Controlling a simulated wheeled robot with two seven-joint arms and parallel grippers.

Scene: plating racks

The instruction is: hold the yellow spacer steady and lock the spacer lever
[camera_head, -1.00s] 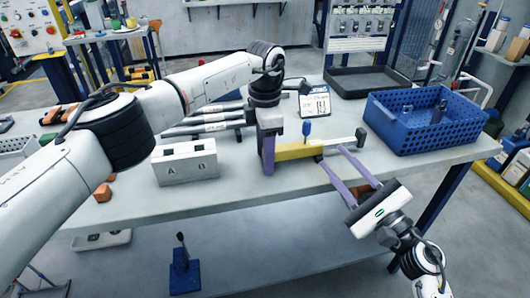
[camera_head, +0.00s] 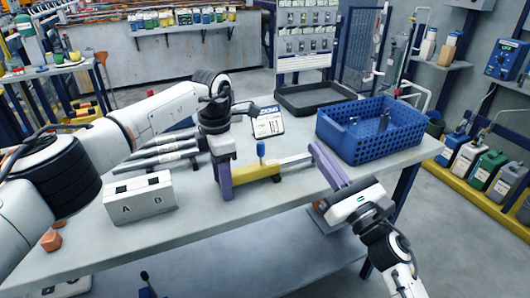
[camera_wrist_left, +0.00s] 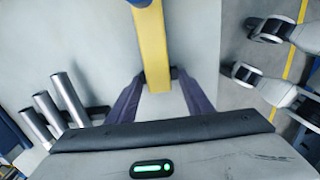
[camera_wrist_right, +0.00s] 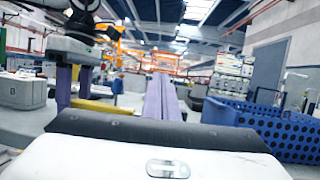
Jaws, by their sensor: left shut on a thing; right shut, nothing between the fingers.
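The yellow spacer (camera_head: 263,172) lies across the front part of the grey table; it also shows in the left wrist view (camera_wrist_left: 152,45). My left gripper (camera_head: 226,180) has its purple fingers shut on the spacer near its left end. A small blue-topped upright piece (camera_head: 261,149) stands at the spacer. A pale bar (camera_head: 295,159) runs right from the spacer; its far end is hidden behind my right gripper's fingers. I cannot tell which part is the lever. My right gripper (camera_head: 317,150) is shut and empty beside that bar's end; its fingers lie together in the right wrist view (camera_wrist_right: 160,95).
A blue perforated basket (camera_head: 372,142) stands close behind and right of my right gripper. A white block marked A and B (camera_head: 140,198) and several metal cylinders (camera_head: 163,155) lie left. A small sign (camera_head: 268,122) and a black tray (camera_head: 310,96) are behind.

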